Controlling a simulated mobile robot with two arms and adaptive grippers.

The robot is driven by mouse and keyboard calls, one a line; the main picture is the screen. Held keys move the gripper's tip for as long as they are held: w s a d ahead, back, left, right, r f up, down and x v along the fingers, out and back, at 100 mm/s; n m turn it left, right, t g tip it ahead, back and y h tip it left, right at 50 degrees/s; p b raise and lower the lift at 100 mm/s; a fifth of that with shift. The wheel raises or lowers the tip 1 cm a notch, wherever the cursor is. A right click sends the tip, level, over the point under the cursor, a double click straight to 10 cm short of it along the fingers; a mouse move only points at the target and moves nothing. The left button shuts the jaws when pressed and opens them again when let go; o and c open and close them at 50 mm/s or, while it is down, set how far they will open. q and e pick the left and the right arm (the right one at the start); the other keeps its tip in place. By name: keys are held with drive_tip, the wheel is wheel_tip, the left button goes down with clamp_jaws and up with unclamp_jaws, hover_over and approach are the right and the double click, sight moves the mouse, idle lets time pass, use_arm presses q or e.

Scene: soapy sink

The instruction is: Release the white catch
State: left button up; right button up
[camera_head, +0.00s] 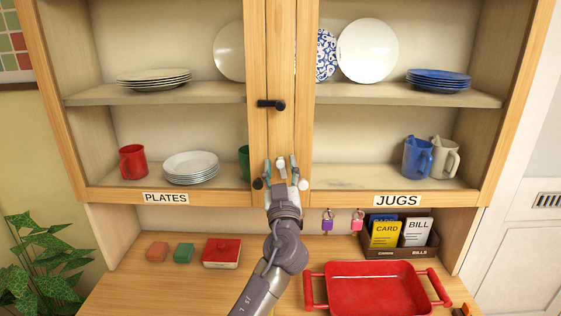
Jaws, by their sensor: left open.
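The wooden cabinet (258,50) has a narrow middle post between its two front frames. A black catch (270,104) lies across the post at mid height. Lower down, my left gripper (281,168) is open in front of the post, with its fingers pointing up. A small pale rounded piece (303,184) shows just right of the fingers. It may be part of the white catch, but the gripper hides most of that spot. I cannot tell whether the fingers touch it. A small dark knob (257,184) shows on the left side. My right gripper is out of view.
Plates and mugs stand on the cabinet shelves, above labels "PLATES" (166,198) and "JUGS" (397,201). The counter's left front is clear.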

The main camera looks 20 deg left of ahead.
use_arm(q)
clamp_jaws()
drive_tip(key=shift+f+m+h+b, duration=0.2)
drive_tip(key=shift+m+h+b, duration=0.1)
drive_tip(key=shift+m+b, duration=0.55)
drive_tip(key=shift+r+m+t+h, duration=0.15)
drive_tip(key=shift+m+t+h, duration=0.2)
drive_tip(key=shift+m, duration=0.5)
unclamp_jaws()
